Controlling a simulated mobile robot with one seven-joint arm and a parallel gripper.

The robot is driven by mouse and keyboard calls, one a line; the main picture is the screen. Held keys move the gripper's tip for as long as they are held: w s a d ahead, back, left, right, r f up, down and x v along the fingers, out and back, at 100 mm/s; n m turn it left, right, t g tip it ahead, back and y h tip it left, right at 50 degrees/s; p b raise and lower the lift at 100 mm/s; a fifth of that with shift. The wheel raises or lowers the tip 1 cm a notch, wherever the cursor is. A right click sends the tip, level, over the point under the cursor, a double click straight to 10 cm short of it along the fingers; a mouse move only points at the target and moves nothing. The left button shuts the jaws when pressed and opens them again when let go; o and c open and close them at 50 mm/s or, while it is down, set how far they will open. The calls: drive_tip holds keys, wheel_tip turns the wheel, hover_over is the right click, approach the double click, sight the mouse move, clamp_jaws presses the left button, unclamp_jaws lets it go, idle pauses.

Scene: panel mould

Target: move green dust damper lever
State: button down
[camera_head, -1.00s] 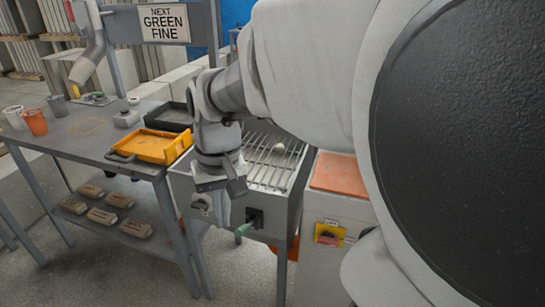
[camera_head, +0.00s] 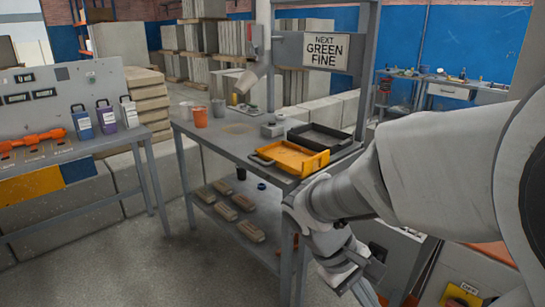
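The green lever does not show in the head view now; the part of the grey cabinet front where it would be is behind my gripper or below the frame. The grey cabinet (camera_head: 404,252) shows only partly, right of my gripper. My gripper (camera_head: 364,291) hangs low at the bottom edge, in front of the cabinet and beside the bench leg. Its fingertips are small and partly cut off, so I cannot tell its opening or whether it touches anything.
A grey bench (camera_head: 215,139) holds a yellow tray (camera_head: 290,157), a black tray (camera_head: 322,137) and an orange cup (camera_head: 200,116). Above it hangs a sign (camera_head: 325,51) reading "NEXT GREEN FINE". Several blocks lie on its lower shelf. Open floor (camera_head: 190,265) lies left of the bench.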

drive_tip(key=w+a+f+n+t+h+b, duration=0.2)
drive_tip(key=w+f+n+t+h+b, duration=0.55)
drive_tip(key=f, duration=0.55)
drive_tip(key=w+a+f+n+t+h+b, duration=0.2)
drive_tip(key=w+f+n+t+h, duration=0.35)
drive_tip(key=w+f+n, duration=0.55)
drive_tip(key=w+d+r+b, duration=0.2)
drive_tip(key=d+r, duration=0.2)
drive_tip(key=d, duration=0.6)
drive_tip(key=shift+w+r+m, duration=0.2)
drive_tip(key=shift+r+m, duration=0.15)
drive_tip(key=shift+r, duration=0.05)
drive_tip(key=shift+d+r, duration=0.1)
